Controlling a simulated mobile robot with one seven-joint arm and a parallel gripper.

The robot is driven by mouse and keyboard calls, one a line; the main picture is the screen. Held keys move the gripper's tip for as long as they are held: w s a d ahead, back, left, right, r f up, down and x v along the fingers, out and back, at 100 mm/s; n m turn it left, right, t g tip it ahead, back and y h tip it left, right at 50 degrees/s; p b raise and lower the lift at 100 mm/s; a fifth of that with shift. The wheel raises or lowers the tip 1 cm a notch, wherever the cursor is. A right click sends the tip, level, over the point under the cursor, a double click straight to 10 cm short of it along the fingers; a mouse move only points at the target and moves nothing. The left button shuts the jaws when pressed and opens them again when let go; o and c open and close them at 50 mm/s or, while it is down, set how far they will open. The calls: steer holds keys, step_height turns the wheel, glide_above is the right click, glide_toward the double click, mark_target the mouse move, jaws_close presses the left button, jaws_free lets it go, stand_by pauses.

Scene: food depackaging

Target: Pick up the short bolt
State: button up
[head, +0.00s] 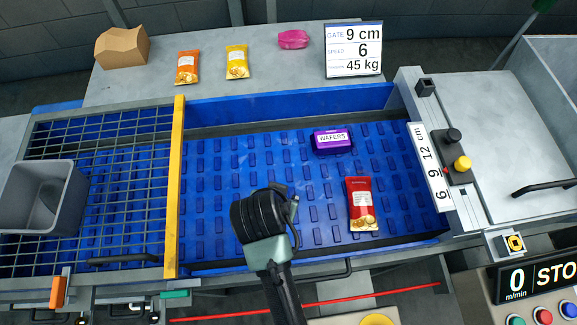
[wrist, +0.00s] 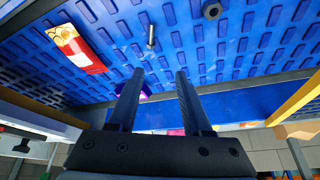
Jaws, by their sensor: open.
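A small grey bolt (wrist: 151,38) lies on the blue ribbed belt (wrist: 115,60), in the upper middle of the wrist view. It is the only bolt I can make out, and I do not see it in the head view, where my arm covers part of the belt. My gripper (wrist: 159,73) is open, with nothing between its two dark fingers. The bolt shows beyond the fingertips, apart from them. In the head view my wrist is over the middle of the belt and the fingers are hidden.
A red snack packet (head: 362,204) and a purple wafers box (head: 332,140) lie on the belt. A yellow bar (head: 174,190) crosses left of the belt; a grey bin (head: 67,205) stands beyond it.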

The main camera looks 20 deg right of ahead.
steer(key=shift+g, duration=0.4)
steer(key=f, duration=0.2)
steer(key=d+f, duration=0.1)
steer(key=f, duration=0.2)
steer(key=d+f, duration=0.1)
steer(key=f, duration=0.1)
steer(key=shift+w+d+f, duration=0.1)
steer(key=shift+f, duration=0.15)
steer(key=shift+x, duration=3.1)
steer(key=shift+c, duration=0.2)
jaws_close()
